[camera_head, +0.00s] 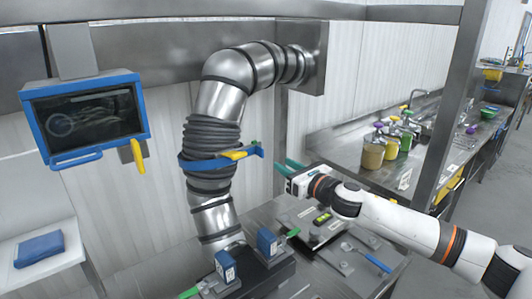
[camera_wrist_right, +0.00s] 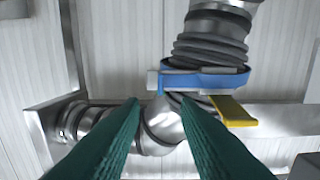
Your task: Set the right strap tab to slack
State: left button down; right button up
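A blue strap (camera_head: 203,163) wraps around the dark ribbed section of a metal duct (camera_head: 210,135). A yellow tab (camera_head: 235,154) lies along the strap's right side in the head view. In the right wrist view the strap (camera_wrist_right: 205,80) and its yellow tab (camera_wrist_right: 233,111) show beyond the fingertips. My right gripper (camera_head: 286,167) has green fingers and is to the right of the strap's end, apart from it. In the wrist view its fingers (camera_wrist_right: 160,103) are spread with nothing between them. My left gripper is not in view.
A blue-framed screen (camera_head: 85,118) with a yellow handle (camera_head: 138,157) hangs at the left. Blue blocks (camera_head: 267,242) stand on a dark base below the duct. A steel counter with several jars (camera_head: 373,155) is at the right, behind a post (camera_head: 452,110).

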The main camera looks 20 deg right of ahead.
aim_at(263, 153)
jog(key=p+x, duration=0.2)
jog(key=x, duration=0.7)
jog(key=shift+c, duration=0.2)
grip_shut()
